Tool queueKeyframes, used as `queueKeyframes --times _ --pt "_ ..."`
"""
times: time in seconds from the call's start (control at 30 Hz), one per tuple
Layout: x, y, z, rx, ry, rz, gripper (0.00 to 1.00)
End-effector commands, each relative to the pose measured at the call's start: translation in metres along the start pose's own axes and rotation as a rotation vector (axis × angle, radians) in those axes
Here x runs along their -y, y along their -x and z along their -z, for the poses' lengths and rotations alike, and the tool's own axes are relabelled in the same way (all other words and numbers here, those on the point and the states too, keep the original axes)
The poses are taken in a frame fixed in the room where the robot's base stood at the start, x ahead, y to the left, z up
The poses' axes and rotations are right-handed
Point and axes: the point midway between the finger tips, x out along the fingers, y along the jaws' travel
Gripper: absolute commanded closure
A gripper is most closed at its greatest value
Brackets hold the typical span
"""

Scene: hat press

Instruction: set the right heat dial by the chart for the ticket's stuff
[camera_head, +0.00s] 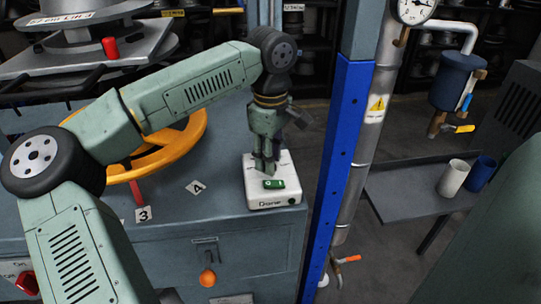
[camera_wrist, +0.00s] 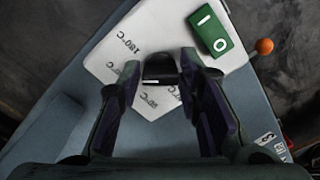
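A white heat box (camera_head: 262,198) marked "Dome" sits on the right end of the press's grey top. It carries a green rocker switch (camera_head: 274,184), also seen in the wrist view (camera_wrist: 210,32). My gripper (camera_head: 265,172) points down at the box just behind the switch. In the wrist view, a dark dial (camera_wrist: 160,68) with a pale line lies between the fingertips of my gripper (camera_wrist: 160,72). Whether the pads touch it is unclear. Printed marks surround it; "180°C" (camera_wrist: 124,52) is readable, others are partly hidden. I cannot make out a chart or ticket.
A yellow handwheel (camera_head: 185,150) and small plates marked "3" (camera_head: 143,215) and "A" (camera_head: 196,187) are left of the box. An orange knob (camera_head: 208,278) sticks out from the front below. A blue post (camera_head: 341,150) stands close on the right.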

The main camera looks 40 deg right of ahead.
Motion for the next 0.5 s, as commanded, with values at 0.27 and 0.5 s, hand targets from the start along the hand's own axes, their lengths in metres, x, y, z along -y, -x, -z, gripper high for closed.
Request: queueKeyframes --times 0.27,0.5 --pt "0.0002 -0.0003 0.0001 0.0 0.0 0.001 0.52" --pt "0.0002 0.0007 0.0001 0.0 0.001 0.001 0.52"
